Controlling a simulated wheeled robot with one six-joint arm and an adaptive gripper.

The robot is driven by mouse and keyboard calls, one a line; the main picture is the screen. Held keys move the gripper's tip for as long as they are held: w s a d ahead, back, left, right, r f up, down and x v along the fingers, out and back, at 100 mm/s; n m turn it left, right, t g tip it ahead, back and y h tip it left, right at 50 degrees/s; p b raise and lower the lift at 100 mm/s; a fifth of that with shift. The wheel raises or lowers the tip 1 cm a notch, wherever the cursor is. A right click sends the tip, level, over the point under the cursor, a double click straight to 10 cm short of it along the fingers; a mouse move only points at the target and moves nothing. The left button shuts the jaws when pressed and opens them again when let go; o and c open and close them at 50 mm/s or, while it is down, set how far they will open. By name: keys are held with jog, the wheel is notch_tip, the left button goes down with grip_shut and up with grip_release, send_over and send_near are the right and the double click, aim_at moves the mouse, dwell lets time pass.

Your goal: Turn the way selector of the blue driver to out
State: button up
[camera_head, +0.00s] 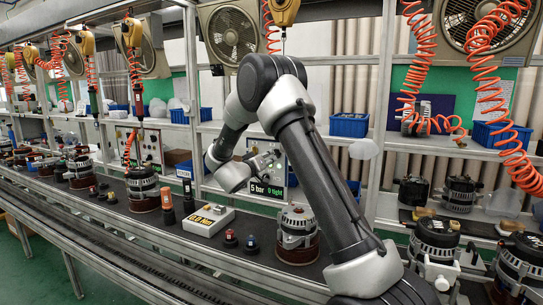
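My arm reaches up and bends down to the left across the middle of the view. My gripper (266,160) is at its end, in front of the panel reading 5 bar, small and partly hidden by my wrist; whether it is open or shut does not show. I cannot pick out the blue driver for certain. No way selector can be made out on either.
An alternator (297,228) stands on the line below my gripper, and another (142,186) to the left. A grey box with a yellow display (208,220) and small red- and blue-topped pieces (251,241) lie between them. Orange coil hoses (426,60) hang at the right.

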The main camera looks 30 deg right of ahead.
jog(key=x, duration=0.7)
jog(key=shift+d, duration=0.2)
jog(key=shift+w, duration=0.1)
grip_shut()
